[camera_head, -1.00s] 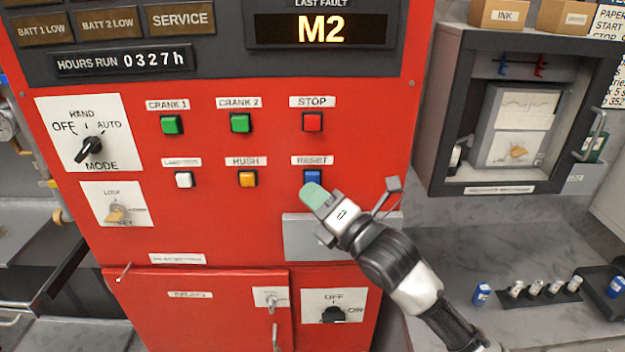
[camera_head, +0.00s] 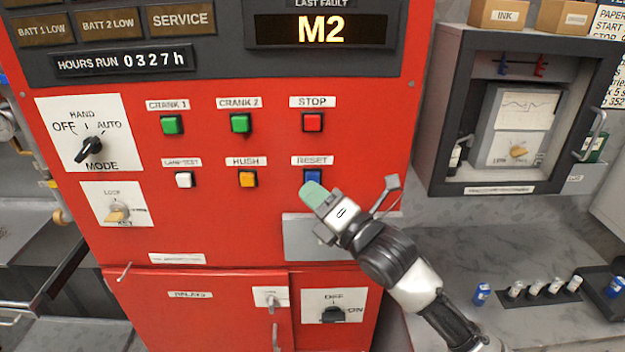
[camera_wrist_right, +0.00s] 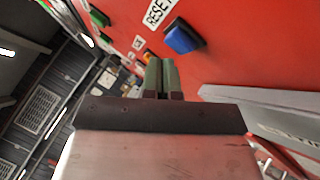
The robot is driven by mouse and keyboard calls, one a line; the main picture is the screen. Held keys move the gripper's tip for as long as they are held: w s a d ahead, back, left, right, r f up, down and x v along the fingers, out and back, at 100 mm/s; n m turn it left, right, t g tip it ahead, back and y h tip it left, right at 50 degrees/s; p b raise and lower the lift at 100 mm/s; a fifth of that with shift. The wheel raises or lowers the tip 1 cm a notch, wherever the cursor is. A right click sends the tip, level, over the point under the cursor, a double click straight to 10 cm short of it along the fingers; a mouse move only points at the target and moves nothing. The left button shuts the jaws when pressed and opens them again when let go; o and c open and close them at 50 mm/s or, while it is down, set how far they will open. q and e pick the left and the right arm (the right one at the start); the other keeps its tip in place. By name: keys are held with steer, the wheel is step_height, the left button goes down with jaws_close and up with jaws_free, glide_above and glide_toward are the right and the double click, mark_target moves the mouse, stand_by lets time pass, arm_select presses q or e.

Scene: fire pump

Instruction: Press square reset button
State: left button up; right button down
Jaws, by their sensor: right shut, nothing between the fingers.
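The square blue reset button (camera_head: 313,177) sits on the red panel under the RESET label, below the red stop button (camera_head: 313,122). My right gripper (camera_head: 311,192) is shut and empty. In the head view its green fingertips overlap the lower edge of the blue button; I cannot tell contact from this view. In the right wrist view the blue button (camera_wrist_right: 183,38) stands up and to the right of the shut fingertips (camera_wrist_right: 161,68), with a visible gap between them. My left gripper is not in view.
Beside the reset button are the amber hush button (camera_head: 247,179) and the white lamp test button (camera_head: 184,180). Green crank buttons (camera_head: 240,123) are above. A grey plate (camera_head: 300,238) sticks out below the reset button. A grey recorder cabinet (camera_head: 520,110) stands to the right.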

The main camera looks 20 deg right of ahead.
steer(key=shift+w+d, duration=0.2)
steer(key=shift+w, duration=0.5)
stand_by(0.7)
steer(key=shift+s, duration=0.15)
steer(key=shift+s+a, duration=0.25)
steer(key=shift+s, duration=0.5)
steer(key=s, duration=0.2)
steer(key=s+a+p, duration=0.1)
steer(key=s, duration=0.1)
steer(key=shift+s+a, duration=0.2)
steer(key=shift+s, duration=0.2)
stand_by(0.6)
